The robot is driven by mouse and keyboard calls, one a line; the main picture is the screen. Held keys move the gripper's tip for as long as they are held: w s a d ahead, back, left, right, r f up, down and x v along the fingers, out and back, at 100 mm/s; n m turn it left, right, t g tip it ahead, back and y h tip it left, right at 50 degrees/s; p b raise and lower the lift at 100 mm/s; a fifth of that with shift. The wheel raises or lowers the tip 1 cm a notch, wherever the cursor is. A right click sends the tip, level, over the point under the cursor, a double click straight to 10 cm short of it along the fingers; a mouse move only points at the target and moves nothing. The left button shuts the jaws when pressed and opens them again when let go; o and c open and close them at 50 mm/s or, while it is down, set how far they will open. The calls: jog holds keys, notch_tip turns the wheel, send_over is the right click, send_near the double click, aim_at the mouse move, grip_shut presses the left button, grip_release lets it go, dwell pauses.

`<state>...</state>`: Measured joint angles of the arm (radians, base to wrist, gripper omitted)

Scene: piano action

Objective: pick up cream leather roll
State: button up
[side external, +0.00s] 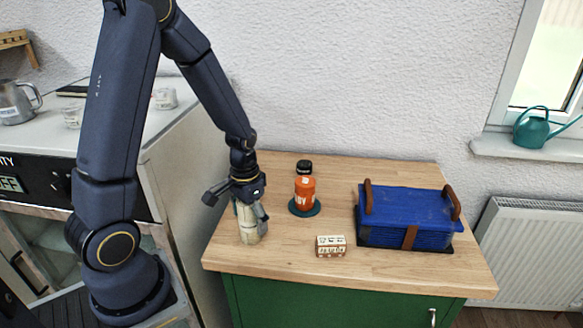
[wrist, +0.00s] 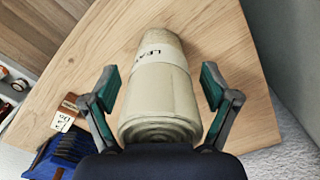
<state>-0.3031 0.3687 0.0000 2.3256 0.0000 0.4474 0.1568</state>
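The cream leather roll (side external: 247,222) stands at the left end of the wooden worktop, upright or nearly so. In the wrist view the roll (wrist: 160,95) fills the middle, with its spiral end nearest me and dark lettering on a pale band farther along. My gripper (side external: 250,208) is over and around the roll in the side view. In the wrist view its two green-padded fingers (wrist: 160,85) are spread, one on each side of the roll, with a gap showing between pads and roll. The roll's far side is hidden.
The worktop's front left edge is close to the roll.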

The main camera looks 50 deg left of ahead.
jog(key=c, duration=1)
jog(key=shift+r, duration=0.1)
